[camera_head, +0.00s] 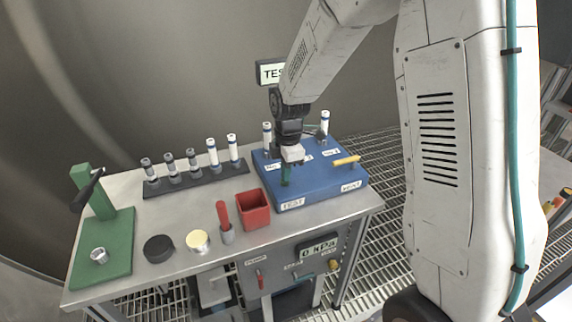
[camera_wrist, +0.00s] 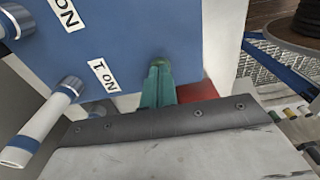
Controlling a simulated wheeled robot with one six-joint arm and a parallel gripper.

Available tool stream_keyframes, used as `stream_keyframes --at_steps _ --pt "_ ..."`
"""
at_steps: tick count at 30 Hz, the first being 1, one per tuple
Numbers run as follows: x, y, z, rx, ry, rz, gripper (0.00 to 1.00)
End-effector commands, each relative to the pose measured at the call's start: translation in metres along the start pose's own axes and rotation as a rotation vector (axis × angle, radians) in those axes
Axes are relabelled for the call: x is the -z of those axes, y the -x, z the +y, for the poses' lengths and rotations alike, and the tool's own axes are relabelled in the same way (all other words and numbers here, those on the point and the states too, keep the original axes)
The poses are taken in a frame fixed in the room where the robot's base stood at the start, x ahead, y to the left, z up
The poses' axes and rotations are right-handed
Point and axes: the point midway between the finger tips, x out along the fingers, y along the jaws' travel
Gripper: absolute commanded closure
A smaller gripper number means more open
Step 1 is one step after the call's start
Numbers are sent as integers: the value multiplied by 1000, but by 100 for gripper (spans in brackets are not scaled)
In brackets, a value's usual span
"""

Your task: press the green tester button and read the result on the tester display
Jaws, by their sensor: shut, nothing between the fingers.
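The blue tester block (camera_head: 325,190) stands at the right end of the steel bench, with TEST and VENT labels along its front edge. My gripper (camera_head: 286,180) is shut and empty, pointing down at the block just behind the TEST label. In the wrist view its teal fingers (camera_wrist: 158,85) reach the blue face. A bit of green at the fingertips may be the button; it is mostly hidden, and I cannot tell if it is pressed. White-and-blue cylinders stand in the block, one nearby in the wrist view (camera_wrist: 45,120).
A yellow lever (camera_head: 347,160) lies on the block's right. Left are a red bin (camera_head: 253,209), a red-handled tool (camera_head: 224,218), a rack of several cylinders (camera_head: 195,177) and a green press (camera_head: 102,245). A panel display (camera_head: 318,248) reads 0 kPa.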

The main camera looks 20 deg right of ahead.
Motion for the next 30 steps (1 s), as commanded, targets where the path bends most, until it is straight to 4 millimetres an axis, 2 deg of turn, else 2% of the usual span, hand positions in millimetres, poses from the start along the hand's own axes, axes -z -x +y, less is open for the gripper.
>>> stream_keyframes --at_steps 8,15,22,26,30 --pt "0 0 0 0 0 0 100" --pt "0 -22 -1 3 0 0 100" --pt "0 -24 -3 9 0 0 100" --pt "0 -20 -3 8 1 0 100" --pt "2 -2 -2 1 3 0 100"
